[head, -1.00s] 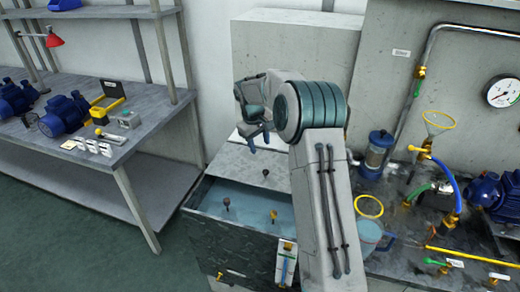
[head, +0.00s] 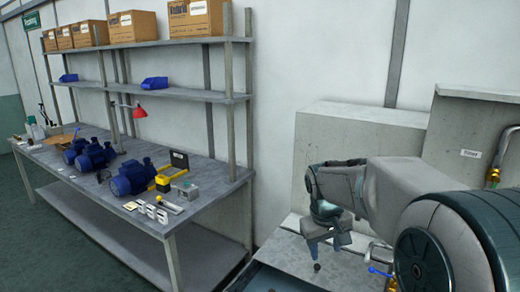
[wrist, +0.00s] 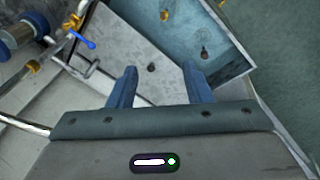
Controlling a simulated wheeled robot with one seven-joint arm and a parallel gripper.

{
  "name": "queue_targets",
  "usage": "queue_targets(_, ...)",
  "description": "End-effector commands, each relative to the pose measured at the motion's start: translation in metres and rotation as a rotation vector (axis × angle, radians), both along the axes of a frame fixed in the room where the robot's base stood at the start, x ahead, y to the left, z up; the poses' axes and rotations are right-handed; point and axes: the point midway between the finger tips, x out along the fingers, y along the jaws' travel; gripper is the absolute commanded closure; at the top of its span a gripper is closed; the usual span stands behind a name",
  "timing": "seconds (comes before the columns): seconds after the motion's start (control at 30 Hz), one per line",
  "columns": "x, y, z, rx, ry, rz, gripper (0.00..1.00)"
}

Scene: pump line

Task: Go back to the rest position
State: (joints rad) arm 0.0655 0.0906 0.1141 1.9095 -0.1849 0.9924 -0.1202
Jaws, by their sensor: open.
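My gripper (head: 328,245) is at the right of the head view, at the end of my bent arm, above a grey metal lid (head: 290,252). In the wrist view its two blue fingers (wrist: 160,88) stand apart with nothing between them. Below them the grey plate (wrist: 125,35) shows a small dark knob (wrist: 151,67). The fingertips look clear of the plate. My arm hides much of the right side of the head view.
A concrete block (head: 350,135) stands behind my gripper. An open tank (wrist: 190,20) with bluish water lies beside the plate.

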Motion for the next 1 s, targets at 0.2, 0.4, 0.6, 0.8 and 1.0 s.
queue_targets(0.2,-0.081,0.002,0.011,0.051,-0.048,-0.08,0.55)
queue_targets(0.4,-0.149,0.005,0.004,0.116,-0.087,-0.154,0.55)
queue_targets(0.6,-0.196,0.008,-0.011,0.171,-0.111,-0.208,0.55)
queue_targets(0.8,-0.211,0.012,-0.018,0.191,-0.118,-0.225,0.55)
queue_targets(1.0,-0.211,0.012,-0.018,0.191,-0.118,-0.226,0.55)
